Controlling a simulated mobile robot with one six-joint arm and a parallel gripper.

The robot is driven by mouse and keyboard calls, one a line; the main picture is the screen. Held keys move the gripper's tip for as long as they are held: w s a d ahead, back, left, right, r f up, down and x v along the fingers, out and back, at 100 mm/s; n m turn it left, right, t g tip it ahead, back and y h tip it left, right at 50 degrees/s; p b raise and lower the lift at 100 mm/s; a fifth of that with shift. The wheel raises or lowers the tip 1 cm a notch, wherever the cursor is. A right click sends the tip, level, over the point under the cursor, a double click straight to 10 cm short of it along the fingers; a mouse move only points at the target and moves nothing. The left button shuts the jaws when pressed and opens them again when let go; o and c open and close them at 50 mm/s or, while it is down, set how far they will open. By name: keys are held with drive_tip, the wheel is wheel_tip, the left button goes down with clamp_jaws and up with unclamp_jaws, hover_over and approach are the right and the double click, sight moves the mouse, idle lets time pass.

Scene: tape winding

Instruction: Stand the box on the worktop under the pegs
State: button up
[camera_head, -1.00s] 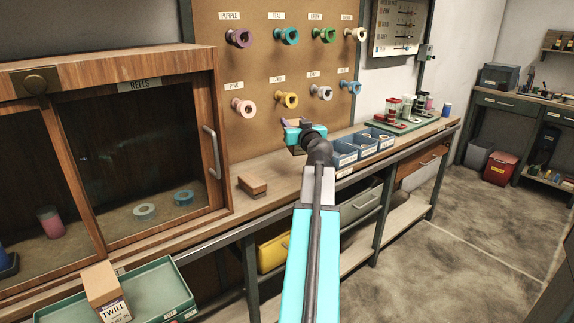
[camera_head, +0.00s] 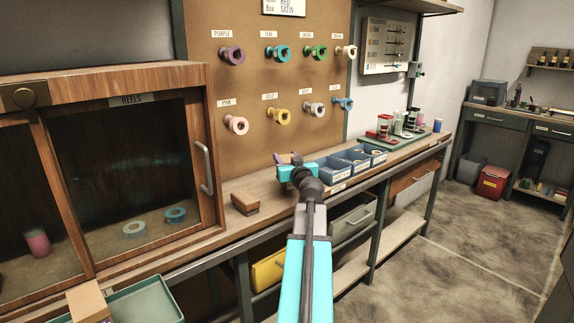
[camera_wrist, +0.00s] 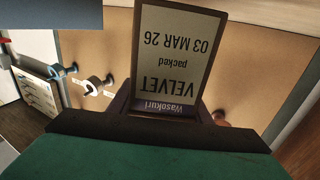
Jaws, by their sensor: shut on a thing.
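My gripper (camera_head: 289,164) is shut on a box and holds it in front of the pegboard, over the worktop (camera_head: 275,189). The box is mostly hidden in the head view. In the wrist view its label (camera_wrist: 177,55) is large and upside down, reading "Wasokuri VELVET packed 03 MAR 26", with brown edges around it. The pegs stand in two rows on the brown pegboard, with coloured reels on them, such as the purple reel (camera_head: 231,54), the pink reel (camera_head: 236,125) and the yellow reel (camera_head: 279,116). Whether the box touches anything below cannot be told.
A small brown block (camera_head: 244,203) lies on the worktop left of my gripper. Blue bins (camera_head: 328,169) stand just right of it, with a green tray of reels (camera_head: 391,137) beyond. A glass-fronted cabinet (camera_head: 207,165) stands at left. Bare worktop lies between block and bins.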

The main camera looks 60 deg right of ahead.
drive_tip(key=shift+f, duration=1.1)
drive_tip(key=shift+f+b, duration=0.15)
drive_tip(key=shift+b, duration=0.2)
drive_tip(key=o, duration=1.2)
drive_tip(key=shift+c, duration=0.2)
drive_tip(key=shift+r, duration=0.2)
drive_tip(key=v, duration=0.9)
drive_tip(key=shift+f, duration=0.1)
drive_tip(key=shift+a+f+b, duration=0.1)
drive_tip(key=shift+f+b, duration=0.05)
drive_tip(key=shift+b, duration=0.2)
drive_tip(key=b+v, duration=0.1)
drive_tip(key=b, duration=0.3)
drive_tip(key=shift+s+a, duration=0.15)
drive_tip(key=shift+s, duration=0.15)
drive_tip(key=shift+s+a+b, duration=0.15)
drive_tip(key=shift+s+b, duration=0.1)
drive_tip(key=shift+b, duration=0.6)
